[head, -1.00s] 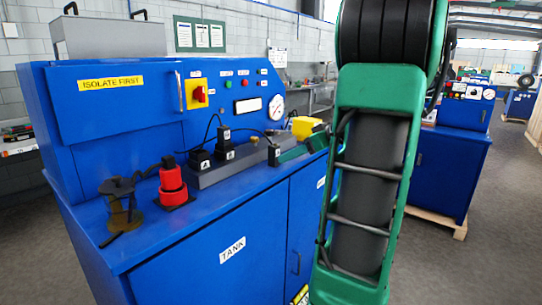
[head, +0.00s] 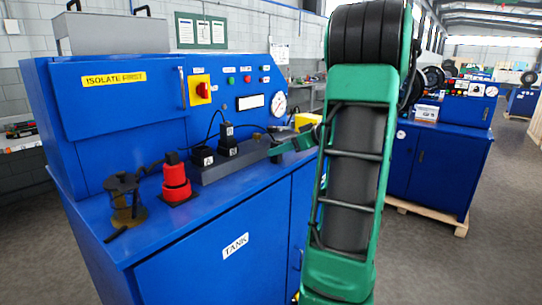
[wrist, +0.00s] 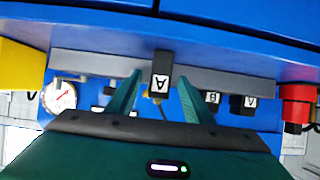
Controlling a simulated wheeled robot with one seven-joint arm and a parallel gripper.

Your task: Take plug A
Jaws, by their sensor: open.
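My gripper (wrist: 160,76) is open, with one green finger on each side of this plug and visible gaps between. In the head view my gripper (head: 292,143) is at the right end of the strip, partly hidden by my arm. Another black plug labelled A (head: 202,157) sits at the strip's left end, with plug B (head: 233,151) beside it. A taller black plug (head: 226,131) stands behind; its letter is too small to read.
A red connector (head: 175,178) and a dark spool (head: 125,200) stand on the blue bench (head: 160,237), left of the strip. A yellow object (head: 307,121) is close beyond my gripper. The panel behind carries a gauge (head: 278,104) and a red switch (head: 202,90). Black cables loop behind the plugs.

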